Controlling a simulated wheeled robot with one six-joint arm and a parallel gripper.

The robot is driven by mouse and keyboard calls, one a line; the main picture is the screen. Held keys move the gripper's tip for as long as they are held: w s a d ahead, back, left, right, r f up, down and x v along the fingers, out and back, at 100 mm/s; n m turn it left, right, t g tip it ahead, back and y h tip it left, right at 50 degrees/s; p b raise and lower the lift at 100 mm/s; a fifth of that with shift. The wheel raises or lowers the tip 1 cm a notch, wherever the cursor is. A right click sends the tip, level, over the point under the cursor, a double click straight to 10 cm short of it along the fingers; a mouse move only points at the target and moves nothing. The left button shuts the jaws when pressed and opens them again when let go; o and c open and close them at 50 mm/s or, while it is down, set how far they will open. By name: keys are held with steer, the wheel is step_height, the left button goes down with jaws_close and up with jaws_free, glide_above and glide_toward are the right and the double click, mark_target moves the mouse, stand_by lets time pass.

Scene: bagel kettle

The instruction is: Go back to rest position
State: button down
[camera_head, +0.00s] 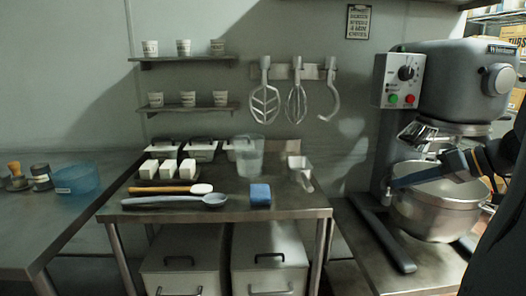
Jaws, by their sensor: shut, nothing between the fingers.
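My gripper (398,185) is at the right, reaching in from the right edge with its fingers pointing left. It is shut and empty. In the picture it overlaps the steel mixing bowl (440,212) of the large grey stand mixer (450,80). I cannot tell whether it touches the bowl. My dark arm fills the lower right corner and hides part of the bowl and mixer base.
A steel table (290,208) in the middle holds a blue sponge (260,195), a clear container (249,157), a metal scoop (300,170), spoons and white blocks. A blue bowl (77,180) stands on the left counter. Mixer attachments (297,103) hang on the wall.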

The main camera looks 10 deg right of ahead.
steer(key=s+a+f+g+h, duration=0.2)
steer(key=s+a+f+g, duration=0.1)
steer(key=a, duration=0.7)
steer(key=s+a+f+g+h+p, duration=0.1)
steer(key=s+a+f+g+h, duration=0.1)
steer(key=a+f, duration=0.4)
steer(key=s+a+f+m+g+h, duration=0.1)
steer(key=s+a+f+g, duration=0.3)
steer(key=a, duration=1)
steer(key=shift+s+f+h, duration=0.2)
steer(key=shift+s+h, duration=0.7)
steer(key=shift+s, duration=0.4)
steer(key=c, duration=2.5)
jaws_free()
